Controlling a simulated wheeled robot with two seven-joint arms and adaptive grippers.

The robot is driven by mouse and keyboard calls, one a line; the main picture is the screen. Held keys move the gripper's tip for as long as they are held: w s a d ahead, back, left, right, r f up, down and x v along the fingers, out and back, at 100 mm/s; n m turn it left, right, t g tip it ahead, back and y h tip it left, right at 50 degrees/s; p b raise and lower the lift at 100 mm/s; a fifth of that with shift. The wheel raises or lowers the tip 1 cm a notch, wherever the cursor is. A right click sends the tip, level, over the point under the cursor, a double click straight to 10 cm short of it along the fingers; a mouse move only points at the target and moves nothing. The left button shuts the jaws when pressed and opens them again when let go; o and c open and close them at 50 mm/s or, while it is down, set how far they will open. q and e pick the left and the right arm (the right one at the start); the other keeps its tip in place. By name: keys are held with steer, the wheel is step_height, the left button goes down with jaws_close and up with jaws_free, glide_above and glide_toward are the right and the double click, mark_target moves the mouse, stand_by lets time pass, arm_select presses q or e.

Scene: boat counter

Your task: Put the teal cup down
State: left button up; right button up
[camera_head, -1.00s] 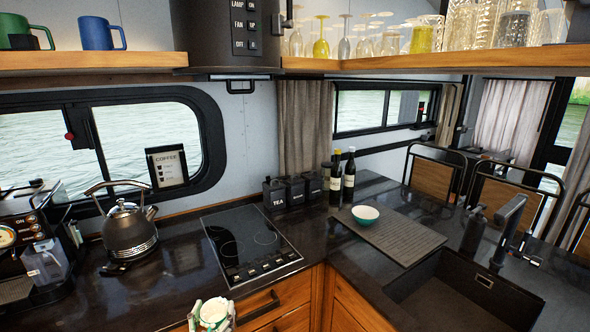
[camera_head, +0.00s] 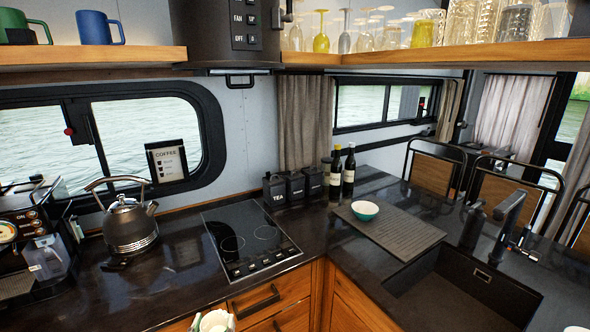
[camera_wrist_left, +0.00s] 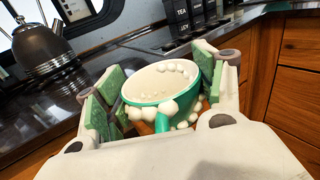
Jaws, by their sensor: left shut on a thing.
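The teal cup (camera_wrist_left: 150,110) is between the fingers of my left gripper (camera_wrist_left: 155,88) in the left wrist view. It has a white inside and white bead-like lumps on its rim and side. The green-padded fingers sit on both sides of it, shut on it. In the head view the cup (camera_head: 214,321) and the gripper show only at the bottom edge, in front of the drawers below the hob; the rest is cut off. My right gripper cannot be made out.
A black hob (camera_head: 250,240), a kettle (camera_head: 130,226) and a coffee machine (camera_head: 30,245) stand on the dark counter (camera_head: 180,277). A teal bowl (camera_head: 365,213) sits on a ribbed mat (camera_head: 405,238) beside the sink (camera_head: 470,290).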

arm_select(q)
steer(key=shift+s+f, duration=0.85)
steer(key=shift+f, duration=0.2)
stand_by(2.2)
steer(key=shift+d, duration=0.1)
